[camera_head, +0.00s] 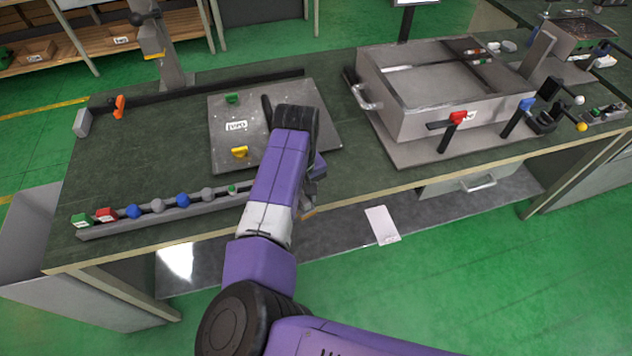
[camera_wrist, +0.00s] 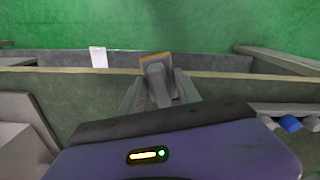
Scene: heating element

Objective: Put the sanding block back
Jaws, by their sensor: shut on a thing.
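My gripper (camera_wrist: 158,92) is shut on the sanding block (camera_wrist: 157,62), a small block with a tan face and a grey grip between the two fingers. In the head view my gripper (camera_head: 312,195) is partly hidden behind my purple arm, just off the front edge of the workbench. A small tan edge of the sanding block (camera_head: 309,212) shows below it. The block is held over the shelf below the bench top and looks tilted in the wrist view. Whether it touches anything cannot be told.
The green-topped workbench (camera_head: 350,200) carries a grey plate (camera_head: 222,150), a rail with several coloured knobs (camera_head: 183,199) and a large metal box (camera_head: 400,115) with a handle. A lower shelf (camera_head: 335,240) holds a white card (camera_head: 382,224). An open-fronted grey bin (camera_head: 25,235) stands at left.

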